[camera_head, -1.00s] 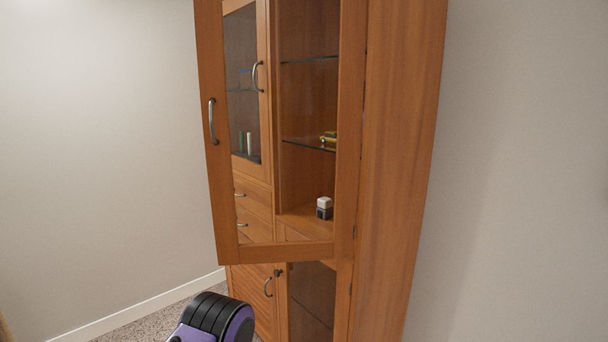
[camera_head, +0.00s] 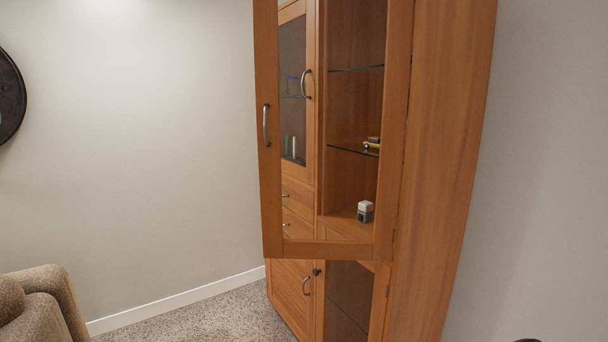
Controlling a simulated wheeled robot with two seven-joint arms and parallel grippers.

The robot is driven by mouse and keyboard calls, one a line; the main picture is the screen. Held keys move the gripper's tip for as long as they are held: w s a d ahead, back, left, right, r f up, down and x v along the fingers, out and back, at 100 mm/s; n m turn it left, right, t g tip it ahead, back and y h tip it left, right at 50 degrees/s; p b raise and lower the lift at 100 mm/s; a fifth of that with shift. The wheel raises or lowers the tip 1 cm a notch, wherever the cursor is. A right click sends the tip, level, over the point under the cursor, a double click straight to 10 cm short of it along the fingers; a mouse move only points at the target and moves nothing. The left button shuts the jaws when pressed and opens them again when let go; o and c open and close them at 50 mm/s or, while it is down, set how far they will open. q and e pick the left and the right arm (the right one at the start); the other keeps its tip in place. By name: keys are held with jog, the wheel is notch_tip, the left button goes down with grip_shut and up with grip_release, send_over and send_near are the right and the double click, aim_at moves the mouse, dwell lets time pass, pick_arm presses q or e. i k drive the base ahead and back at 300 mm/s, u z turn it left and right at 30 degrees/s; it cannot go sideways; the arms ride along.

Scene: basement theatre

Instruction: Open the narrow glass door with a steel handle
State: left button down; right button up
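The narrow glass door (camera_head: 268,190) has a wooden frame and stands swung out, open, from the upper right part of a tall wooden cabinet (camera_head: 440,170). Its hinged side is on the right, by the cabinet's side panel. Its curved steel handle (camera_head: 266,125) is on the left stile, with nothing touching it. The shelves behind show through the door's glass. Neither my left nor my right gripper is in view.
A second glass door (camera_head: 293,90) with a steel handle sits shut at the cabinet's left. Shelves hold a yellow item (camera_head: 371,144) and a small white-and-grey block (camera_head: 365,211). A beige sofa (camera_head: 45,305) stands lower left. Speckled carpet (camera_head: 200,315) lies clear between.

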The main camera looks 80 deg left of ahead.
aim_at(398, 40)
jog(key=u, duration=1.65)
